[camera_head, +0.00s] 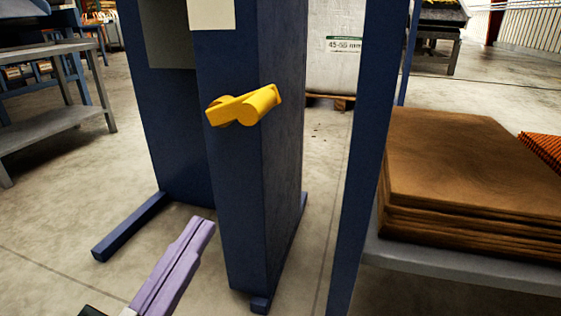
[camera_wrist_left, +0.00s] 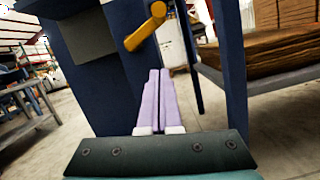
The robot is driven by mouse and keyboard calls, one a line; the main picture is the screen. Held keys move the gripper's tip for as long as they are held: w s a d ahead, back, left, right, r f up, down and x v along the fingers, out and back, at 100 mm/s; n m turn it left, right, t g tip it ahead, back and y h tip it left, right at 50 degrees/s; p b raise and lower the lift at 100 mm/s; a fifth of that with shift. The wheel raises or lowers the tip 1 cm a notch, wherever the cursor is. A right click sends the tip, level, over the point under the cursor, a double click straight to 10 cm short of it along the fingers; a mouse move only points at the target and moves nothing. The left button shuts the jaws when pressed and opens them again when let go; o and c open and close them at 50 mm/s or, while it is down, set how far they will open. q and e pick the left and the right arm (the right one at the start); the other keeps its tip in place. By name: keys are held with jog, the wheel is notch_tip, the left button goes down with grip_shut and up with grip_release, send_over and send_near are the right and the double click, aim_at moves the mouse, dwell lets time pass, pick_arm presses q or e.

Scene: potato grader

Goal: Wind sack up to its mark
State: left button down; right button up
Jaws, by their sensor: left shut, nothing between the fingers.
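A yellow crank handle (camera_head: 243,106) sticks out from the side of a dark blue post (camera_head: 233,190) in the head view. It also shows in the left wrist view (camera_wrist_left: 146,27), above my fingertips. A large white sack (camera_head: 335,45) labelled "45-55 mm" stands on a pallet behind the blue frame; its top is out of view. My left gripper (camera_head: 203,226) has lilac fingers, shut together and empty, below and left of the crank and apart from it. It points up toward the crank in the wrist view (camera_wrist_left: 158,75). My right gripper is not in view.
A stack of brown folded sacks (camera_head: 470,170) lies on a grey table (camera_head: 465,275) at the right. A blue upright (camera_head: 357,160) stands between it and the crank post. A blue foot bar (camera_head: 130,226) crosses the floor at left. A grey metal bench (camera_head: 55,125) is farther left.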

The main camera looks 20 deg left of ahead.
pick_arm(q)
jog(key=w+d+r+b, duration=0.1)
jog(key=w+d+r, duration=0.1)
jog(key=w+r, duration=0.4)
jog(key=shift+f+x, duration=0.25)
jog(key=shift+x, duration=1.7)
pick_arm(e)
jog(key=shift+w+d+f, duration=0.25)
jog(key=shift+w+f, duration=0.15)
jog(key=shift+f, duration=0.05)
pick_arm(q)
jog(key=shift+a, duration=0.2)
jog(key=shift+r+p, duration=0.5)
jog(key=shift+r, duration=0.1)
jog(key=shift+d, duration=0.1)
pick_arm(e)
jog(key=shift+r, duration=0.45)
